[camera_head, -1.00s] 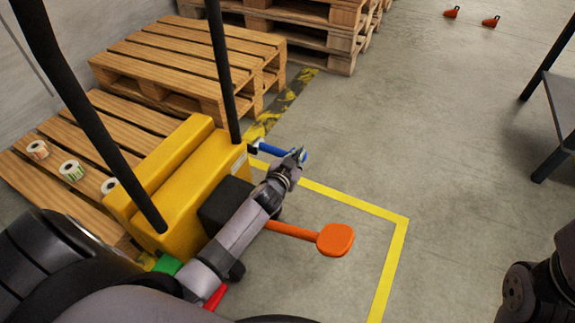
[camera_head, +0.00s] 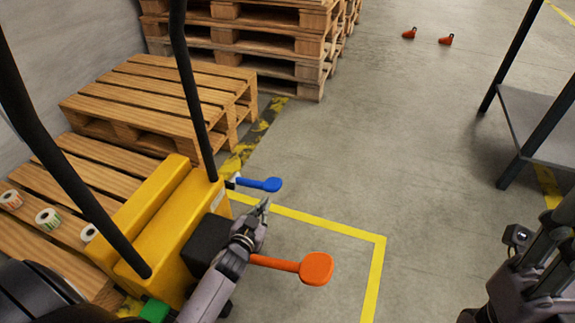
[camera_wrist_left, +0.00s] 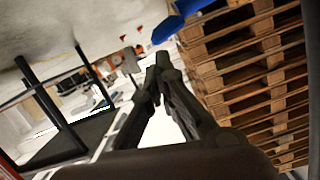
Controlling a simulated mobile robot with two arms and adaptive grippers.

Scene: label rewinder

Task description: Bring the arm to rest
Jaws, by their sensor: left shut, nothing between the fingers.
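My left gripper (camera_head: 263,207) is shut and empty. In the head view it is between the blue lever (camera_head: 260,184) and the orange pedal-shaped lever (camera_head: 315,268) of a yellow machine (camera_head: 165,225), and looks apart from both. In the left wrist view my left gripper's fingers (camera_wrist_left: 163,62) meet at their tips, with a blue part (camera_wrist_left: 168,28) just beyond them. My right gripper (camera_head: 530,255) is at the lower right edge of the head view, partly cut off; its fingers are not clear.
Label rolls (camera_head: 48,218) lie on a low pallet at the left. Pallet stacks (camera_head: 250,40) stand behind the machine. A dark metal table (camera_head: 540,120) stands at the right. The floor between is open, with a yellow line (camera_head: 330,226).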

